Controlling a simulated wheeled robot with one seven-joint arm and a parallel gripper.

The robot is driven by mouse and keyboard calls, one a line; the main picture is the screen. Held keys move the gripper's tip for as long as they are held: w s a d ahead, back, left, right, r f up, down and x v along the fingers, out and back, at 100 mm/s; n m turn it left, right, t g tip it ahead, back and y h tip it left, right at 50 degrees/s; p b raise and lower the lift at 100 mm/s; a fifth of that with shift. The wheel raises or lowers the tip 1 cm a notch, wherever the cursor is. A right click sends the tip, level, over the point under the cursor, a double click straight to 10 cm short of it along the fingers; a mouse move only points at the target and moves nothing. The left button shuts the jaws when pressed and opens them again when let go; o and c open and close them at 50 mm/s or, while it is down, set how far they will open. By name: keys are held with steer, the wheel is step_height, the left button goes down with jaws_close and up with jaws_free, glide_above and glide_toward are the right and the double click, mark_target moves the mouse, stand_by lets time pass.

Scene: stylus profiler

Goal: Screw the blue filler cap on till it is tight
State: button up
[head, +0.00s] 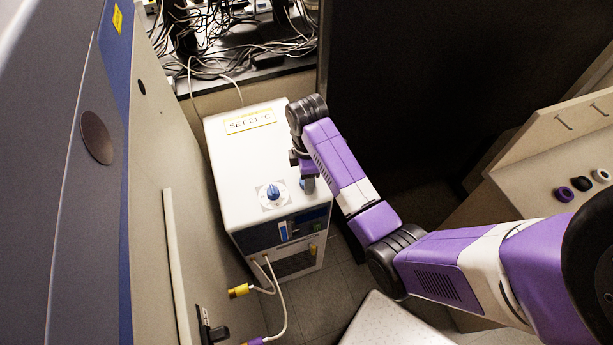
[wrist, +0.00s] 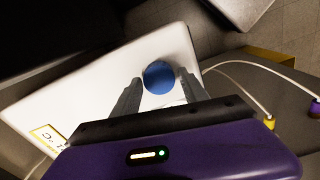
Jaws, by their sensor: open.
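The blue filler cap (wrist: 158,77) shows as a round blue disc in the wrist view, on the white top of the chiller box (head: 240,150). In the head view only a small bit of blue (head: 303,184) shows by the fingers. My gripper (head: 304,180) is above the front right part of the box top, pointing down. In the wrist view its fingers (wrist: 160,84) are open, one on each side of the cap, with gaps visible. I cannot tell whether the fingertips reach down to the cap's height, or how the cap sits on its neck.
A blue knob (head: 273,192) on a pale plate is left of my gripper on the box top. A label (head: 250,121) reads SET 21 °C. Hoses (head: 277,300) hang in front of the box. A blue-grey cabinet (head: 75,170) stands left, a dark panel (head: 420,90) behind right.

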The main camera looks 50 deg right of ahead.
steer(key=shift+n, duration=1)
steer(key=shift+d, duration=0.15)
steer(key=shift+c, duration=0.2)
jaws_close()
